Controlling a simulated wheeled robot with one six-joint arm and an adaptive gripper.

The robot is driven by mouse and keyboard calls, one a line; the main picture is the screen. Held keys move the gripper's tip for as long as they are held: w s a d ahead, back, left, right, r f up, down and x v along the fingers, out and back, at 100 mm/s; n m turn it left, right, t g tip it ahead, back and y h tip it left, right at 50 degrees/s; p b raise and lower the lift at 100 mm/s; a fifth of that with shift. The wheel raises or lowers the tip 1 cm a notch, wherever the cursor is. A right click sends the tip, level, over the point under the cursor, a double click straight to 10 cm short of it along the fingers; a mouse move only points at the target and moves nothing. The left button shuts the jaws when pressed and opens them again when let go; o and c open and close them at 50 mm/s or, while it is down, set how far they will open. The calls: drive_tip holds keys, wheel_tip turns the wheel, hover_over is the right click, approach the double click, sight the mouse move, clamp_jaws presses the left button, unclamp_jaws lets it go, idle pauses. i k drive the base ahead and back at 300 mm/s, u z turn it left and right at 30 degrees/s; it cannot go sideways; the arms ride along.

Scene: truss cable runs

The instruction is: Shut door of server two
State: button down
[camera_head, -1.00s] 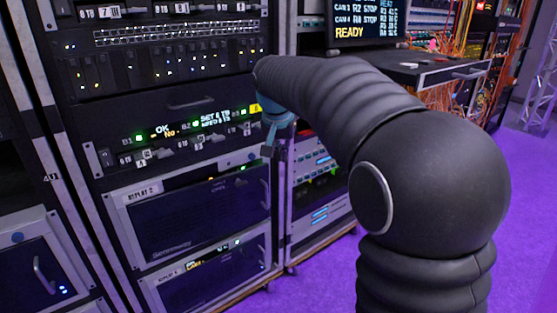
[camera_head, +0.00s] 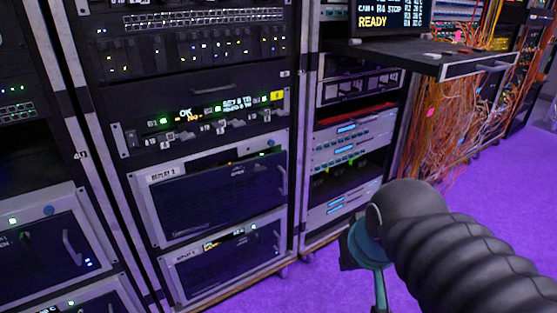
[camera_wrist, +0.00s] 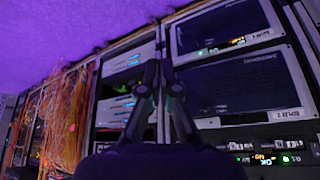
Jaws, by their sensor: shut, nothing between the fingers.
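The server I read as labelled Replay 2 (camera_head: 158,180) is the upper of two grey-framed units low in the middle rack. Its dark door panel (camera_head: 215,200) has a handle at the right; lit parts show above its top edge. I cannot tell whether the door is fully shut. In the wrist view, which is upside down, its panel (camera_wrist: 240,85) is right of my gripper. My gripper (camera_wrist: 160,68) is shut and empty, apart from the door. In the head view its teal part (camera_head: 366,246) is right of the rack, fingertips unclear.
A similar server (camera_head: 225,262) sits directly below, and another with a handle (camera_head: 40,250) is at the far left. A shelf (camera_head: 430,62) juts out at upper right, with orange cables (camera_head: 440,130) hanging below it. Purple floor (camera_head: 490,195) is open at right.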

sight(193, 203)
drive_tip(key=u, duration=0.55)
drive_tip(key=k, duration=1.25)
drive_tip(key=z, duration=0.3)
drive_tip(key=i, duration=0.85)
drive_tip(key=z, duration=0.45)
